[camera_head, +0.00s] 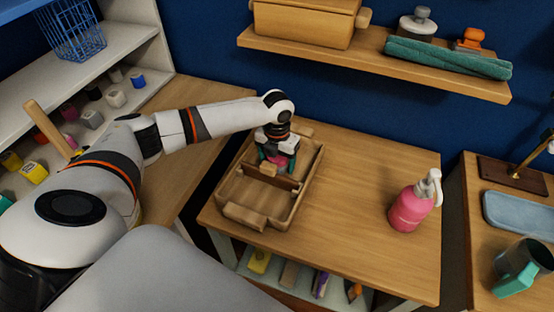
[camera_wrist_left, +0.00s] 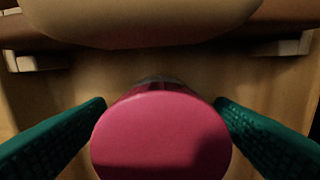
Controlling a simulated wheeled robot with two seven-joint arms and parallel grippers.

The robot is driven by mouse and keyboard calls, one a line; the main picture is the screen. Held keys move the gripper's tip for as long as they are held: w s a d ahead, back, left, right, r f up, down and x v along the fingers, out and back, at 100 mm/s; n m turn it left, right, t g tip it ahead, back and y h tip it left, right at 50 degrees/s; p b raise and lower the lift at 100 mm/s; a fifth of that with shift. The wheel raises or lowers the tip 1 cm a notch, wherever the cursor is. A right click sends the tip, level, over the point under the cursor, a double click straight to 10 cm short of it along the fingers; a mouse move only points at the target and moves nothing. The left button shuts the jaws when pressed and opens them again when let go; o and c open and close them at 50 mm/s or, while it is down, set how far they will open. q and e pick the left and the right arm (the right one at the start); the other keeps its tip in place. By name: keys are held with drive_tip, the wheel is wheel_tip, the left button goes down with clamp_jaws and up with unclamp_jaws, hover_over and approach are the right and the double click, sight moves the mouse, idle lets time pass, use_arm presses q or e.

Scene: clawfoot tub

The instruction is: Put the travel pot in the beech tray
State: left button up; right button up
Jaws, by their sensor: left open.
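The beech tray (camera_head: 250,193) sits at the left of the wooden table, with a divider across its inside. My left gripper (camera_head: 278,160) points down into the tray's far compartment. Its teal fingers are open. A pink-topped round pot, which I take as the travel pot (camera_head: 281,160), is between them, mostly hidden by the gripper in the head view. My right gripper is not in view.
A pink pump bottle (camera_head: 409,206) stands at the table's right, with clear wood between it and the tray. A wall shelf (camera_head: 370,62) with a wooden box and rolled teal towel hangs behind. An open shelf unit (camera_head: 110,105) is at left.

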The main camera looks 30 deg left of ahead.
use_arm(q)
wheel_tip(320, 180, up, 12)
drive_tip(key=b, duration=0.2)
idle(0.6)
drive_tip(key=shift+f, duration=0.1)
